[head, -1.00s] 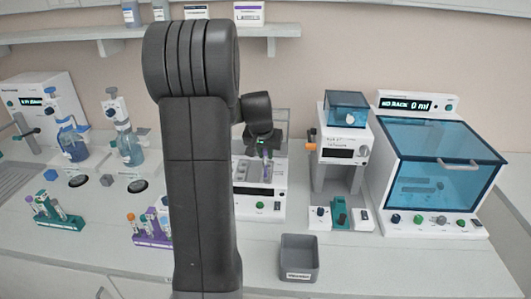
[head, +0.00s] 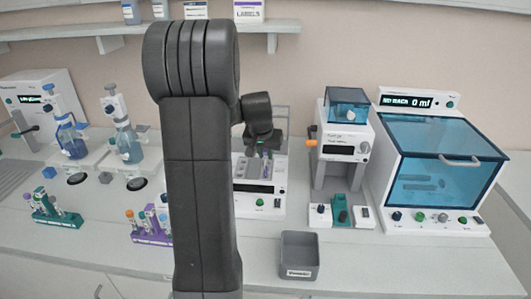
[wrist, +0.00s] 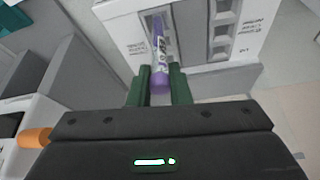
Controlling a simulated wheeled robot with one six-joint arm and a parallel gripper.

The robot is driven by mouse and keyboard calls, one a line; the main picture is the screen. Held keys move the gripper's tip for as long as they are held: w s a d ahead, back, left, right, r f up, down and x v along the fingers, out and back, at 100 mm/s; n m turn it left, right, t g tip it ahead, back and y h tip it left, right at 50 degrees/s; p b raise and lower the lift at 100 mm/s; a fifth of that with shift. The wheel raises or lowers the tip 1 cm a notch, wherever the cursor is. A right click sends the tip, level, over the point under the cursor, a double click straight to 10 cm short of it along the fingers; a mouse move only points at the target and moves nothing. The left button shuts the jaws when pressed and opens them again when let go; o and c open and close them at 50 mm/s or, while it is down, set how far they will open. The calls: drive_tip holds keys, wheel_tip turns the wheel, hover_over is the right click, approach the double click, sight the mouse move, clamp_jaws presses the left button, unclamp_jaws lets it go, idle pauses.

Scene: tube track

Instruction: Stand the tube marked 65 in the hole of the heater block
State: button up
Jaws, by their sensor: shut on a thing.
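My gripper (wrist: 160,92) is shut on a tube (wrist: 159,48) with a purple cap, just below the cap's level in the wrist view. The tube's label carries dark print that I cannot read for sure. The tube points away from the gripper, over a white unit (wrist: 125,30) with a row of grey square openings (wrist: 222,28) to its right. Whether the tube's tip is inside an opening is hidden. In the head view the gripper (head: 265,150) is small, above the white unit with a dark display (head: 258,202). I cannot tell for sure which opening is the heater block's hole.
A blue-lidded machine (head: 440,165) and a white device with an orange knob (head: 340,150) stand to the right. A grey bin (head: 299,257) is in front. A purple rack (head: 150,238) and a green rack (head: 57,219) hold tubes at left. The front right bench is clear.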

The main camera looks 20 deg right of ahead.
drive_tip(key=shift+f, duration=0.15)
drive_tip(key=shift+f+b, duration=0.5)
drive_tip(key=shift+b, duration=0.05)
drive_tip(key=o, duration=0.9)
drive_tip(key=shift+c, duration=0.2)
drive_tip(key=b+v, duration=0.1)
drive_tip(key=v, duration=1.3)
drive_tip(key=shift+b, duration=0.3)
drive_tip(key=shift+f, duration=0.1)
